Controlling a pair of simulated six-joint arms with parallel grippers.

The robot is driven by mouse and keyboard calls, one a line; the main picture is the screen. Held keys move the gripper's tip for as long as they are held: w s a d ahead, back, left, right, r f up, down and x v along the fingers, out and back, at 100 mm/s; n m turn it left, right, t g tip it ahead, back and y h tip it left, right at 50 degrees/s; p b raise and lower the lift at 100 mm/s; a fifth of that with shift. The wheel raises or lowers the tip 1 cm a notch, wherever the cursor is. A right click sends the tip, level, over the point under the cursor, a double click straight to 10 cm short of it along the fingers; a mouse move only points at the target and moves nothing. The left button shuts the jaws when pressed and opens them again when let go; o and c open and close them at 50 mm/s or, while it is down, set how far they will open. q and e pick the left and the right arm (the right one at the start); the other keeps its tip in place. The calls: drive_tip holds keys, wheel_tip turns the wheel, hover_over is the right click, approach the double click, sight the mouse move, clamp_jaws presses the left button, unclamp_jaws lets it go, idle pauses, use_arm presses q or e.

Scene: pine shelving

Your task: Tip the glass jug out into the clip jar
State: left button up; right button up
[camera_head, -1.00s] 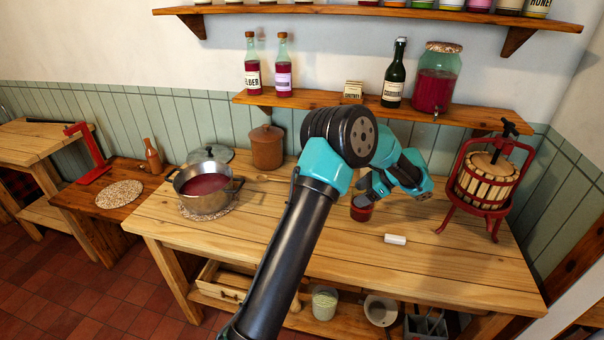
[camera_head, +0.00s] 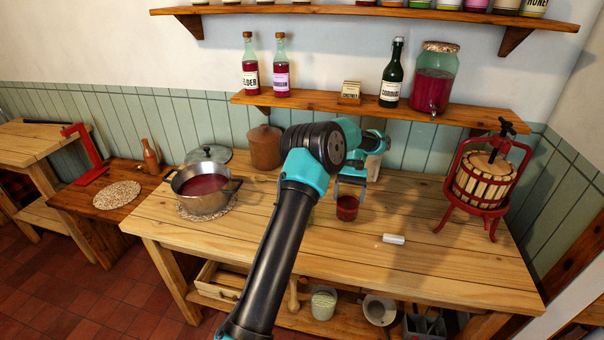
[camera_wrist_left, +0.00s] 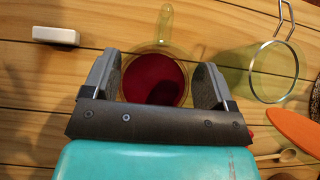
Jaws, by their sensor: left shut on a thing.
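The glass jug (camera_head: 347,208) holds dark red liquid and looks upright in the head view, at or just above the table. My left gripper (camera_head: 350,184) is shut on it from above. In the left wrist view the jug (camera_wrist_left: 155,80) sits between the fingers (camera_wrist_left: 158,88), its handle pointing away at the top. The clip jar (camera_wrist_left: 272,72), clear greenish glass with a wire clip, stands open to the right of the jug, apart from it, and looks empty. In the head view my arm hides most of the jar. My right gripper is out of view.
A pot of red liquid (camera_head: 203,186) stands on the left of the table (camera_head: 420,265), a red fruit press (camera_head: 484,185) on the right. A white block (camera_head: 393,239) lies in front of the jug. Bottles stand on the shelf above.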

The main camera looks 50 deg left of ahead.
use_arm(q)
drive_tip(key=n+t+h, duration=0.1)
drive_tip(key=n, duration=0.2)
drive_tip(key=w+r+n+t+h, duration=0.1)
drive_tip(key=shift+a+n+t+h, duration=0.3)
drive_tip(key=shift+a, duration=0.05)
drive_tip(key=n, duration=0.1)
drive_tip(key=n+t, duration=0.1)
drive_tip(key=h, duration=0.1)
drive_tip(key=shift+w+a+r+n+t, duration=0.2)
drive_tip(key=shift+w+r+n+t, duration=0.1)
drive_tip(key=shift+n+t, duration=0.1)
drive_tip(key=n+t, duration=0.2)
drive_tip(key=w+a+r+n+t, duration=0.1)
drive_tip(key=n+t, duration=0.1)
drive_tip(key=n, duration=0.1)
drive_tip(key=w+r+n+t, duration=0.1)
drive_tip(key=n, duration=0.1)
drive_tip(key=shift+w+a+t, duration=0.1)
drive_tip(key=shift+a+t, duration=0.3)
drive_tip(key=w+a+r+n+t+y, duration=0.1)
drive_tip(key=a+r+n+t+y, duration=0.4)
drive_tip(key=n, duration=0.7)
drive_tip(key=shift+w+r+n+t+y, duration=0.45)
drive_tip(key=shift+t+y, duration=0.15)
drive_tip(key=shift+t, duration=0.1)
